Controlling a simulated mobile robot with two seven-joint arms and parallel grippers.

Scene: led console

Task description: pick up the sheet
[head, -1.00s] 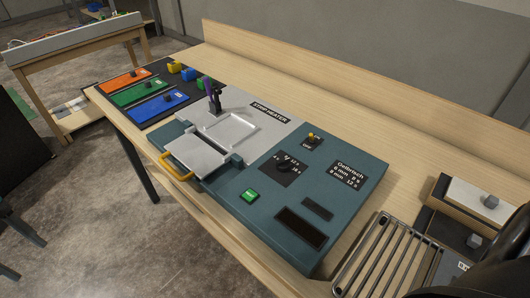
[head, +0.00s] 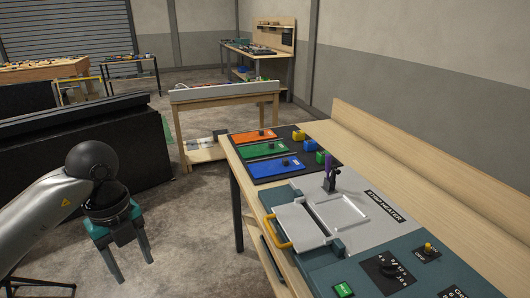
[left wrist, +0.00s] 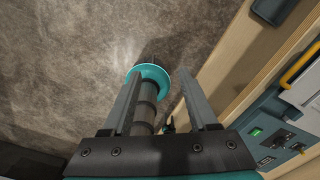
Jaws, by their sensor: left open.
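Which one the task means I cannot tell. My left gripper (head: 133,263) is open and empty, pointing down over the floor, left of the bench and apart from the sheets. Its open fingers also show in the left wrist view (left wrist: 158,80), with no sheet between them. My right gripper is out of view.
The teal strip heater (head: 378,248) with a grey plate, yellow handle (head: 277,231) and green button (head: 343,290) stands on the bench (head: 400,150). Small yellow, blue and green blocks stand beside the sheets. A wooden table (head: 222,94) stands behind.

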